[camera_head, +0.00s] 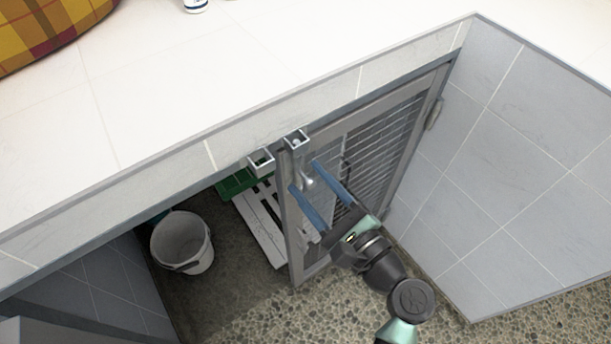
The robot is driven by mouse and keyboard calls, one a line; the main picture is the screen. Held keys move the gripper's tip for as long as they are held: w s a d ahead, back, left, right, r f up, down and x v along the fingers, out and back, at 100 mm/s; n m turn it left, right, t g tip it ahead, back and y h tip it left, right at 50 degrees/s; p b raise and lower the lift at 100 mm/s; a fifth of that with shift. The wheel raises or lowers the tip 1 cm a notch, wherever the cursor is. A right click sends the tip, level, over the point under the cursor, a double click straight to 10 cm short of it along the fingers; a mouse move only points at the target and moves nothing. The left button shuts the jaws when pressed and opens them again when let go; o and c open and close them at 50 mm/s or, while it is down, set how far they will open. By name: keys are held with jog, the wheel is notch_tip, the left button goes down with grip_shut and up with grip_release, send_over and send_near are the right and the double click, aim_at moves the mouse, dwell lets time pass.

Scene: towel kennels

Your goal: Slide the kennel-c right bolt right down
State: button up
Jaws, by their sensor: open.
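A grey-framed kennel door (289,225) with a barred panel (388,145) stands under the white counter. Near the top of its left edge is a metal bolt with a silver knob (306,182). A square metal bracket (296,140) sits just above it, at the counter's front edge. My gripper (304,176) is open, with one blue finger on each side of the knob. I cannot tell whether either finger touches it. The rest of the bolt's rod is hard to make out behind the fingers and frame. No label shows which kennel this is.
A second square bracket (261,162) is just left of the first. Left of the door the kennel is open, with a white bucket (182,243), a white slatted board (262,230) and a green tray (236,183). A tiled wall (520,150) bounds the right.

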jog(key=shift+x, duration=0.95)
jog(key=shift+c, duration=0.3)
grip_shut()
jog(key=shift+f, duration=0.1)
dwell(0.4)
